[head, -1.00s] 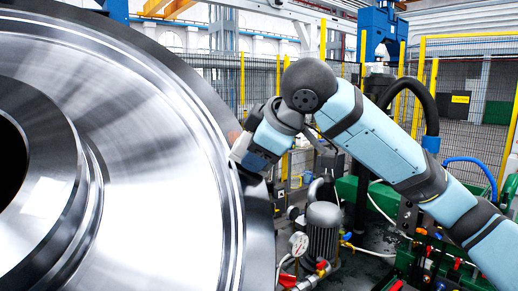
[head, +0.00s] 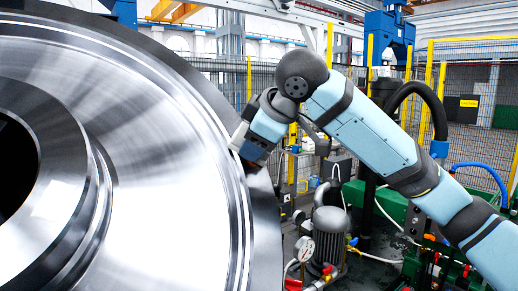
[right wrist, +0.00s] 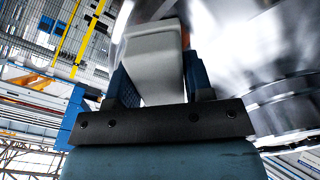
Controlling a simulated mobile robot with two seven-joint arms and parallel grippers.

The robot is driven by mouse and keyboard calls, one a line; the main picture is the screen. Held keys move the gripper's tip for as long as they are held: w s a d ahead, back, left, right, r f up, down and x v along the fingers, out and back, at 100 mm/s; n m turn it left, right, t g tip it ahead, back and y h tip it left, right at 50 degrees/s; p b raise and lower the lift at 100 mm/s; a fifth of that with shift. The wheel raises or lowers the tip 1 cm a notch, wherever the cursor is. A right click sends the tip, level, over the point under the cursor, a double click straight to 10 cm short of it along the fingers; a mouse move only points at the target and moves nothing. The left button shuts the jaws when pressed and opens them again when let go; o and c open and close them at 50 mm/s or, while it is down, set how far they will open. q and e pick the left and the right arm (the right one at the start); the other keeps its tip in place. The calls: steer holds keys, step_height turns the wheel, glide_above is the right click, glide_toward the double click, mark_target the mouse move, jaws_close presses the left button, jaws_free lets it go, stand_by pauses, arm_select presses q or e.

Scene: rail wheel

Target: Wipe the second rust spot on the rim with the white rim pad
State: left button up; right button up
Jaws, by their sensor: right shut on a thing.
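The large shiny steel wheel (head: 170,190) fills the left of the head view. My right gripper (head: 256,146) is at its right rim, shut on the white rim pad (head: 238,136). The pad appears to touch the rim or sit very close to it. In the right wrist view the pad (right wrist: 155,55) is a pale block between the two blue fingers of my right gripper (right wrist: 160,82). A small orange-brown patch, likely rust (right wrist: 186,37), shows just beside the pad there. No rust is clear in the head view; the pad and gripper cover that part of the rim. My left gripper is out of view.
A grey motor (head: 333,235) and a pressure gauge (head: 304,248) stand low to the right of the wheel. Green machinery with hoses (head: 430,260) is at the lower right. A yellow-framed mesh fence (head: 470,75) stands behind.

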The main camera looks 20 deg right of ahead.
mark_target(256, 166)
steer(key=shift+w+a+r, duration=0.15)
steer(key=shift+w+r, duration=0.4)
steer(key=shift+w+a+r, duration=0.35)
steer(key=shift+w+r, duration=0.3)
steer(key=shift+w, duration=0.1)
steer(key=shift+f, duration=0.1)
steer(key=shift+s+d+f+b, duration=0.2)
steer(key=shift+s+f+b, duration=0.1)
steer(key=shift+s+f, duration=0.3)
steer(key=shift+s+d+f+b, duration=0.2)
steer(key=shift+s+d+f, duration=0.05)
steer(key=shift+s+f, duration=0.4)
steer(key=shift+s+d+f+b, duration=0.15)
steer(key=shift+s+d+f, duration=0.15)
steer(key=shift+s+f, duration=0.3)
steer(key=shift+s+d+f+b, duration=0.2)
steer(key=shift+s+d+f, duration=0.05)
steer(key=shift+s+f, duration=0.4)
steer(key=shift+a+r, duration=0.1)
